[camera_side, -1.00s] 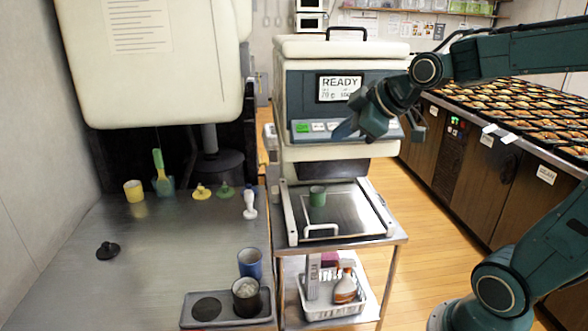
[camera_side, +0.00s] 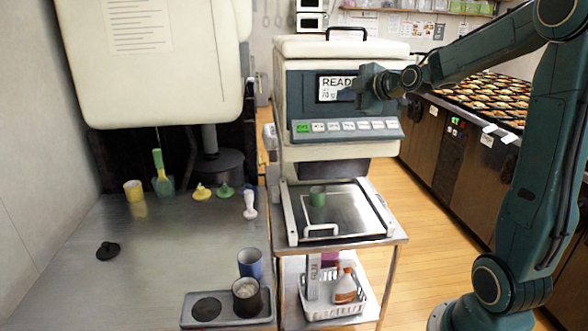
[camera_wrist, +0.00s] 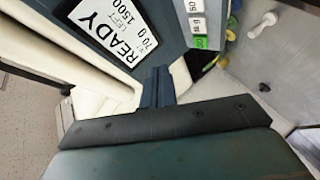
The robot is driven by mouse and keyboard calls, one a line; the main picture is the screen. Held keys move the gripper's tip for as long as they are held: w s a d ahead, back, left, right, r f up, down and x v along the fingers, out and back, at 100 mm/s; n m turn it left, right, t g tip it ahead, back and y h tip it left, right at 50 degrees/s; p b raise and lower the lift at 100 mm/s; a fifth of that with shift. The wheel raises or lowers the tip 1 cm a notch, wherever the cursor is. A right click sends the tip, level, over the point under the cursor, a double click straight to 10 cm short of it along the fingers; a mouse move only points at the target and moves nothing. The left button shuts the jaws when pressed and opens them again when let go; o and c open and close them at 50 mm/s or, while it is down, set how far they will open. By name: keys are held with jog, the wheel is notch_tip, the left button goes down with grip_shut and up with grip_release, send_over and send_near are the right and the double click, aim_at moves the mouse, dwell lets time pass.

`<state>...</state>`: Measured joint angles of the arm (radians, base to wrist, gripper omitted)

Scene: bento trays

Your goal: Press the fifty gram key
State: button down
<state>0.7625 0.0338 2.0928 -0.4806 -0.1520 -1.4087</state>
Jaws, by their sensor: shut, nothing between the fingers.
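The cream machine's key row (camera_side: 347,126) runs below its screen, a green key (camera_side: 303,127) at the left and several white keys to its right; their labels are too small to read there. In the wrist view, the green key (camera_wrist: 201,42) and two white keys show. The white key at the top edge (camera_wrist: 194,5) has a label that may read 50, but I cannot be sure. My gripper (camera_side: 362,92) is shut and empty, in front of the screen's right part and above the key row. Its closed fingers (camera_wrist: 158,82) show in the wrist view, apart from the keys.
The screen (camera_side: 332,88) reads READY, with 70 below; my gripper partly covers it. A side counter (camera_side: 160,260) holds cups and small tools. A counter of bento trays (camera_side: 490,98) is behind my arm.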

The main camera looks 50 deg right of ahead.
aim_at(330, 123)
jog(key=shift+f, duration=0.15)
jog(key=shift+w+d+f, duration=0.5)
jog(key=shift+f, duration=0.7)
jog(key=shift+w+d+f, duration=0.5)
jog(key=shift+w+f, duration=0.05)
jog(key=shift+f, duration=0.7)
jog(key=shift+w+d+f, duration=0.5)
jog(key=shift+f, duration=0.7)
jog(key=shift+f, duration=0.1)
jog(key=shift+w+d+f, duration=0.15)
jog(key=shift+f, duration=0.1)
jog(key=shift+w+d+f, duration=0.15)
jog(key=shift+f, duration=0.25)
dwell(0.9)
jog(key=shift+r, duration=0.15)
jog(key=shift+s+a+r, duration=0.3)
jog(key=shift+s+r, duration=0.05)
jog(key=shift+r, duration=0.25)
dwell(0.5)
jog(key=shift+s+a+r, duration=0.3)
jog(key=shift+r, duration=0.4)
jog(key=shift+s+a+r, duration=0.25)
jog(key=shift+a+r, duration=0.05)
jog(key=shift+r, duration=0.45)
jog(key=shift+s+a+r, duration=0.3)
jog(key=shift+r, duration=0.4)
